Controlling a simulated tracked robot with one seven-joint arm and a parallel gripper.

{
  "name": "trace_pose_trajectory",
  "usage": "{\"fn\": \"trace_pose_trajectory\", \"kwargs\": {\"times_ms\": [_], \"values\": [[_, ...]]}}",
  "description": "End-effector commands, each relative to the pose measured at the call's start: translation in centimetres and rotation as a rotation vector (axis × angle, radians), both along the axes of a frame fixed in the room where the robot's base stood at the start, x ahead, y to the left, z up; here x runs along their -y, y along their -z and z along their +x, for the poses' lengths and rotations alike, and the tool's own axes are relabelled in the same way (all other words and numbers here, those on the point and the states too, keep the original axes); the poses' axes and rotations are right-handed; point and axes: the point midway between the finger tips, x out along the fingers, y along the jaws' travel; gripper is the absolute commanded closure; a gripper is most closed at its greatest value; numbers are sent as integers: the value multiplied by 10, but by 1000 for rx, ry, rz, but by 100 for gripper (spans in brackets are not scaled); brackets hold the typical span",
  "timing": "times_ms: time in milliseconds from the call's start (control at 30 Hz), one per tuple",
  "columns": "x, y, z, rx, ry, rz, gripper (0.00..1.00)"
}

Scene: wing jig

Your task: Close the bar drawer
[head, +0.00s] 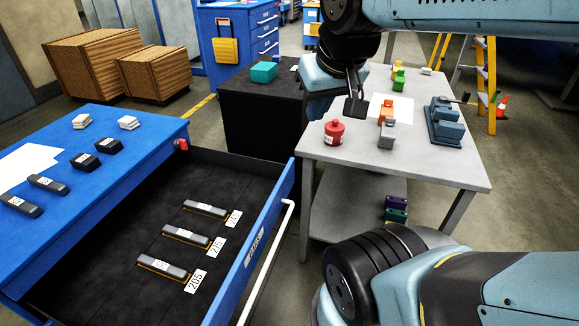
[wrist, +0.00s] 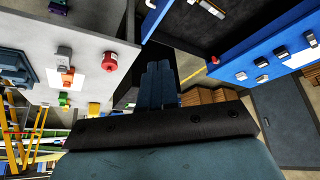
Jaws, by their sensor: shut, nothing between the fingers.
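The bar drawer (head: 120,262) of the blue cabinet stands open in the head view. It has a black floor, a blue front and a white bar handle (head: 268,262) along the front's outer face. Several grey bars (head: 186,236) lie inside it beside white number labels. Part of the open drawer (wrist: 205,22) also shows at the top of the wrist view. My gripper (head: 355,105) is shut and empty, up and to the right of the drawer, over the left rear of the grey table. It does not touch the handle. Its fingers (wrist: 158,85) show together in the wrist view.
The blue cabinet top (head: 110,180) carries several dark bars and blocks. The grey table (head: 440,165) holds a red container (head: 334,132), a blue-grey vise (head: 444,122) and small coloured parts. A black bench (head: 262,110) stands behind. A narrow floor gap separates drawer front and table.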

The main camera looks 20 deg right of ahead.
Motion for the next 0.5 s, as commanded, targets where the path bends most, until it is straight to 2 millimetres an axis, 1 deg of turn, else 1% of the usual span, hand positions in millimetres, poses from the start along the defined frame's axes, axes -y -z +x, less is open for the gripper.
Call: {"fn": "trace_pose_trajectory", "kwargs": {"times_ms": [167, 267, 367, 500], "values": [[1, 0, 2, -1, 5, -2, 100], [4, 4, 11, -2, 23, -11, 100], [9, 11, 27, -4, 55, -26, 100], [24, 27, 58, -1, 113, -54, 100]]}}
